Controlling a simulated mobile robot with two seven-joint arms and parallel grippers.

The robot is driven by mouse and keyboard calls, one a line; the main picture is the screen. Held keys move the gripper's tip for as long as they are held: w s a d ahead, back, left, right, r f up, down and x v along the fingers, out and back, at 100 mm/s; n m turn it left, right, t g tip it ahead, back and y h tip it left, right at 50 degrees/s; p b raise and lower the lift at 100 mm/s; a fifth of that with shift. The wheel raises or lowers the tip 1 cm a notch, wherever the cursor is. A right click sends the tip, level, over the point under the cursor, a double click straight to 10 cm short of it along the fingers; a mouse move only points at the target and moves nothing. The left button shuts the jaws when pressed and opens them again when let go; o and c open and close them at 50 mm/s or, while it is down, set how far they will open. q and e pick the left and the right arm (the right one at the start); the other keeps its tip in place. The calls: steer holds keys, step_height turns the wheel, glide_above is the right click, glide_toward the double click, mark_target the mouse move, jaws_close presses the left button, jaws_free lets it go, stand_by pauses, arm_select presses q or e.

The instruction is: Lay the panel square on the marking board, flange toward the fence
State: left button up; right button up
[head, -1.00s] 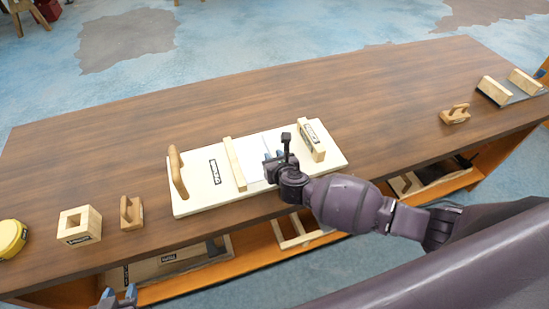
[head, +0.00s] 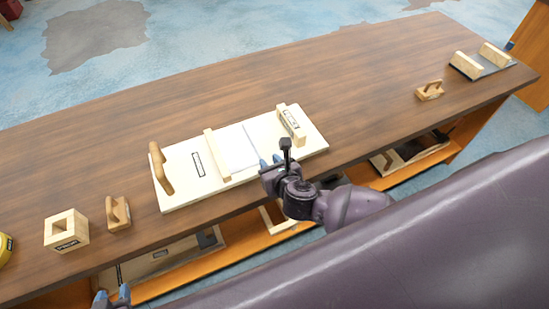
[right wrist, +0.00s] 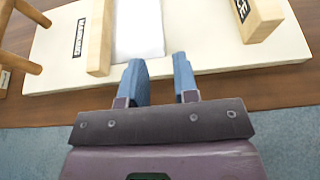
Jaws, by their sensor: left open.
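The cream marking board (head: 190,196) lies on the table; its label shows in the right wrist view (right wrist: 45,70). The thin white panel (head: 238,148) lies on it, also in the right wrist view (right wrist: 138,30). A wooden bar (head: 217,155) runs along the panel's left edge. A labelled wooden block, apparently the fence (head: 291,124), stands at the panel's right, its label ending in "CE" in the right wrist view. My right gripper (head: 270,162) is open and empty at the panel's near edge; contact is unclear. My left gripper (head: 112,296) is open, low at the front.
A wooden handle (head: 160,168) stands on the board's left end. A square block (head: 66,231), a small handled block (head: 118,214) and a yellow disc (head: 5,247) sit to the left. Another handled block (head: 430,91) and a dark plate with bars (head: 482,68) are at right. The back is clear.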

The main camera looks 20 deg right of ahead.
steer(key=s+r+n+t+y, duration=0.2)
steer(key=s+r+n, duration=0.1)
steer(key=n, duration=0.7)
steer(key=s+r+n+t+y, duration=0.2)
steer(key=r+n, duration=0.1)
steer(key=n, duration=0.6)
steer(key=s+d+f+n+g+h, duration=0.4)
steer(key=s+d+f+n, duration=0.6)
steer(key=n, duration=0.7)
steer(key=shift+s+d+f+n+g+h, duration=0.25)
steer(key=shift+s+f+g, duration=0.3)
steer(key=shift+f+g, duration=0.35)
steer(key=shift+r, duration=0.15)
steer(key=shift+w+a+b, duration=0.1)
steer(key=shift+b, duration=0.2)
